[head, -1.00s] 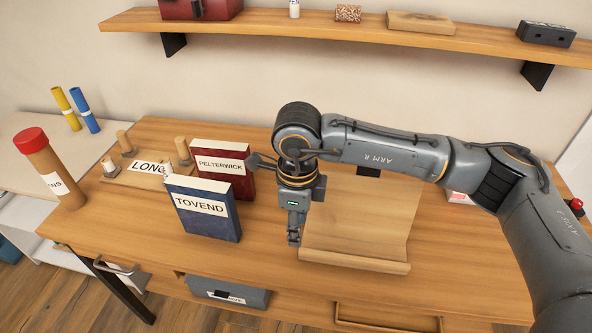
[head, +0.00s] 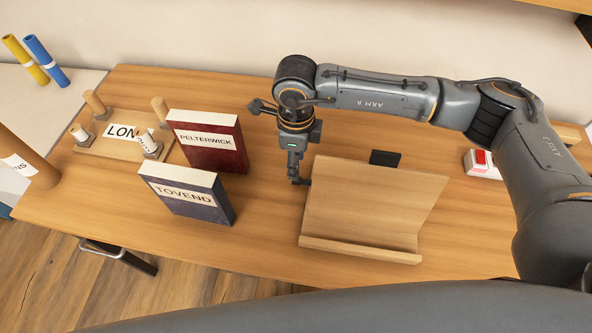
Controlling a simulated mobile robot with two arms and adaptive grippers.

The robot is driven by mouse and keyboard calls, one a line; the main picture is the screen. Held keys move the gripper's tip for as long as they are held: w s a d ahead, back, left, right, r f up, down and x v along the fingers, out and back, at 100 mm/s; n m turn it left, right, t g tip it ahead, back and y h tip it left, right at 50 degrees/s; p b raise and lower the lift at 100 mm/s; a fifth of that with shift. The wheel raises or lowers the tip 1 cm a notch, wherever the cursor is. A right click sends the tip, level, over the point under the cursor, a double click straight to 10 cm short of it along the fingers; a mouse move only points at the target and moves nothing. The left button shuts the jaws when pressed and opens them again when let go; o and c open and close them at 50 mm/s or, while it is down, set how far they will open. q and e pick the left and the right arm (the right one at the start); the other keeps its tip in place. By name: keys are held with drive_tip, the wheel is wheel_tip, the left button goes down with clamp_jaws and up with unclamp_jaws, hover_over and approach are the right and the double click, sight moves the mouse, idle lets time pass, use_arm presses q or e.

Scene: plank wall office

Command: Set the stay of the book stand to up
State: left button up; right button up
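The wooden book stand (head: 368,205) is on the desk right of centre, with its panel leaning back and its front ledge toward me. A black piece (head: 385,158) shows just behind the panel's top edge; I cannot tell whether it belongs to the stand. The stay is not clearly visible, as the panel hides what is behind it. My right gripper (head: 298,181) points down close beside the stand's left edge. A small dark part shows between its tips and the panel. Its fingers are seen edge-on, so their opening is unclear. My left gripper is out of view.
A blue book (head: 185,205) and a red book (head: 218,150) stand left of the gripper. A wooden board with pegs (head: 95,146) is further left. A white box with a red button (head: 482,162) is right of the stand. Bare desk (head: 262,235) lies in front.

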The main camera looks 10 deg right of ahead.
wheel_tip(320, 180, down, 6)
drive_tip(key=shift+w+r+p, duration=0.1)
drive_tip(key=shift+p, duration=0.35)
drive_tip(key=shift+f, duration=0.5)
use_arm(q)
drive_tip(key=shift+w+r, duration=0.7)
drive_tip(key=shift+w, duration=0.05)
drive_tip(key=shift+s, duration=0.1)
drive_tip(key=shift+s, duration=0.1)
use_arm(e)
clamp_jaws()
